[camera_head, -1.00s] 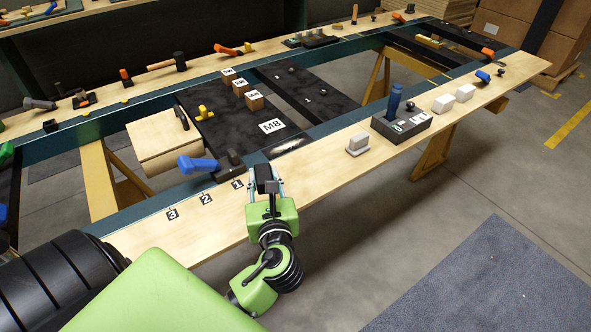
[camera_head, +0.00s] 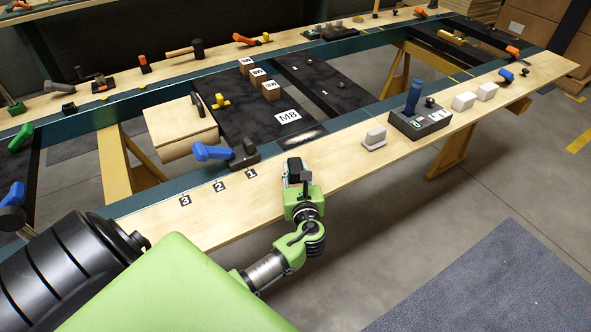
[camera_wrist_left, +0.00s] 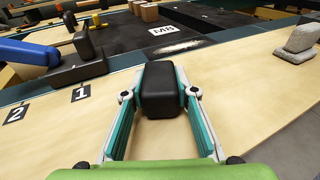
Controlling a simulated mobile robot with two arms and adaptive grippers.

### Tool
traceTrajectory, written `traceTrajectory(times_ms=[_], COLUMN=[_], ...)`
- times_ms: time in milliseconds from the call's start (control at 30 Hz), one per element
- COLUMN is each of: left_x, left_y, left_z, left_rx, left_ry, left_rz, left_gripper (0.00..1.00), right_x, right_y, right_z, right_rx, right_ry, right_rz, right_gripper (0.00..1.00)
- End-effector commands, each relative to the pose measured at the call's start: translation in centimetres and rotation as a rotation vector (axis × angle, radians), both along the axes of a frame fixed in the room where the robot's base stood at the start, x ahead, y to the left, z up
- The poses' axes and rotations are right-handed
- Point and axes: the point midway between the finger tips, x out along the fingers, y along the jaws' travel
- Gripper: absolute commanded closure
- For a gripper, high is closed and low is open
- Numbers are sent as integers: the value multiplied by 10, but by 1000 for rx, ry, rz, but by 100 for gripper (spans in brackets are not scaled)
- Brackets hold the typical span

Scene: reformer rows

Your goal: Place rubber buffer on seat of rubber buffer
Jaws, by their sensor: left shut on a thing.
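My left gripper (camera_head: 297,178) is over the near wooden rail, to the right of tag 1. In the left wrist view a black block, the rubber buffer (camera_wrist_left: 162,90), sits between its two fingers (camera_wrist_left: 162,100). The fingers are closed against its sides. Left of it, a dark base (camera_wrist_left: 78,70) with an upright black pad and a blue handle (camera_wrist_left: 28,52) stands on the rail. The base also shows in the head view (camera_head: 243,160). I cannot tell which surface is the buffer's seat. My right gripper is not in view.
Number tags 1 (camera_head: 251,173), 2 (camera_head: 219,186) and 3 (camera_head: 185,200) lie on the near rail (camera_head: 340,172). A white-grey block (camera_head: 374,138) and a grey box with a blue knob (camera_head: 420,122) stand farther right. A black M8 panel (camera_head: 262,135) lies behind.

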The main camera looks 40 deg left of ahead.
Motion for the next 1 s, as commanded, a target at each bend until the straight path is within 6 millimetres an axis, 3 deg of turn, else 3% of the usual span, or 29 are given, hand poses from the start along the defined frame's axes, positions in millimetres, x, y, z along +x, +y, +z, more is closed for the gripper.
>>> traceTrajectory(times_ms=[367, 400, 433, 833, 1000], left_x=[0, 0, 0, 0, -17], left_y=[0, 0, 0, 0, -18], left_z=[-4, -3, -3, 1, 2], left_rx=[1, 0, 0, 0, -3], left_ry=[-2, -1, -1, -1, 0], left_rz=[0, 0, 0, 0, -3], left_gripper=[96, 62, 56, 56, 56], right_x=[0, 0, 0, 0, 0], right_y=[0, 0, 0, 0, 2], right_z=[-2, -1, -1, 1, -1], right_rx=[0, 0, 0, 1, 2], right_ry=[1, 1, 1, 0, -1], right_rz=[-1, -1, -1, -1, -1], right_gripper=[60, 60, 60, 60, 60])
